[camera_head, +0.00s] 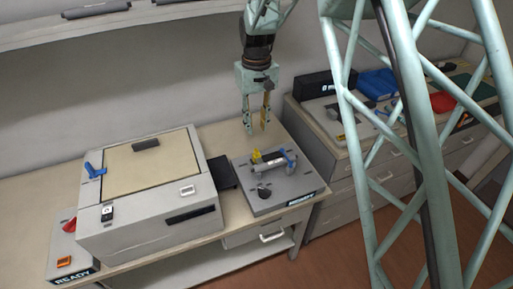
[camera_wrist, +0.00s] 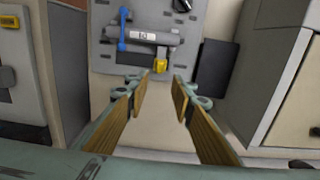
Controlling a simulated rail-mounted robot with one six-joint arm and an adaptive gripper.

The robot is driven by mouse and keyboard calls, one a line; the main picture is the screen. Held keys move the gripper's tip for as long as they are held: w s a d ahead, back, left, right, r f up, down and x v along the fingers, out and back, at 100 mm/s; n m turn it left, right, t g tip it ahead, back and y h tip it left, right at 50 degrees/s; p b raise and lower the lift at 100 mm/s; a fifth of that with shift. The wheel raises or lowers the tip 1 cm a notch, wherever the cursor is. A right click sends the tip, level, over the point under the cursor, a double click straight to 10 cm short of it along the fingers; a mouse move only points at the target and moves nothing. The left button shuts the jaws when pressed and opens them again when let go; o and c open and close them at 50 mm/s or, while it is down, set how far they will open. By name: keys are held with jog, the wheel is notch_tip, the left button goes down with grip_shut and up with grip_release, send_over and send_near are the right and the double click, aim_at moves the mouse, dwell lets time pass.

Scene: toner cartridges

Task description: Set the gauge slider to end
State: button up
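A grey fixture (camera_head: 290,193) with a READY label stands on the bench in the head view. It also shows at the top of the wrist view (camera_wrist: 104,62). It carries a grey cylinder (camera_wrist: 150,36) with a pale label, a blue lever (camera_wrist: 123,30), a yellow block (camera_wrist: 174,54) and a black knob (camera_head: 263,192). I cannot tell which part is the gauge slider. My gripper (camera_head: 255,128) hangs fingers down above the rear of the fixture.
A large pale machine (camera_head: 150,205) stands left of the fixture, with a dark tray (camera_head: 223,173) between them. A red-knobbed box (camera_head: 72,245) is further left. A second bench (camera_head: 340,160) with a black box (camera_head: 323,83) is to the right. A shelf (camera_head: 100,28) runs above.

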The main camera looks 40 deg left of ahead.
aim_at(257, 150)
notch_tip(257, 150, down, 12)
jog(key=shift+r, duration=0.15)
dwell(0.5)
grip_shut()
